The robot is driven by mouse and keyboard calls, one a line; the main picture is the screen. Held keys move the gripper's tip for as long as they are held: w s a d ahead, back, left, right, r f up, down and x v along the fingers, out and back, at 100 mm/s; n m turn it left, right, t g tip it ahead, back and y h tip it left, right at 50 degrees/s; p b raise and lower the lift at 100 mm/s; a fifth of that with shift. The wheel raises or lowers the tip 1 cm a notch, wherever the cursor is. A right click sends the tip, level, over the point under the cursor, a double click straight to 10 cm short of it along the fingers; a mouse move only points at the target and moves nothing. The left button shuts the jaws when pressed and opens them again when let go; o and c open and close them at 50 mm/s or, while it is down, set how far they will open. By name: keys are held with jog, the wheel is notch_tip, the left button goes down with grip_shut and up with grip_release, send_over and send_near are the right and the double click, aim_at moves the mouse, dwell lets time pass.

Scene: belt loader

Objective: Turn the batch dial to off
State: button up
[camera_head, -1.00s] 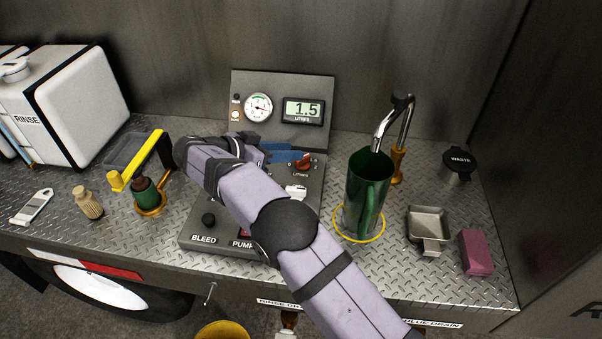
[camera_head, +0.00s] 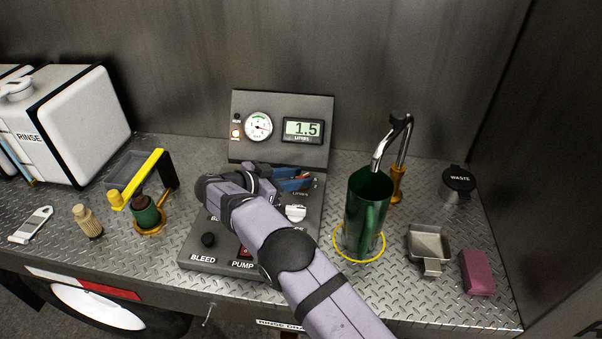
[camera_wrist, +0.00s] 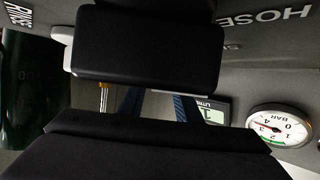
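The batch dial (camera_head: 304,175) is a small orange-red knob at the back right of the sloped grey control panel (camera_head: 193,248), by the LITRES label. It is mostly covered by my gripper (camera_head: 293,180). The blue fingertips are at the dial, one on its far side and one nearer. I cannot tell whether they touch or grip it, and its pointer setting is hidden. In the wrist view, the dark fingers with blue strips (camera_wrist: 155,107) stand apart, but the dial is not visible. The litres display (camera_head: 303,129) reads 1.5.
A white switch (camera_head: 296,213), a red PUMP switch (camera_head: 245,252) and a black BLEED knob (camera_head: 208,240) are on the panel near my arm. A green jug (camera_head: 367,207) stands close on the right, under the spout (camera_head: 389,140). A yellow-handled lever (camera_head: 138,180) is on the left.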

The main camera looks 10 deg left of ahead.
jog(key=shift+x, duration=0.8)
grip_shut()
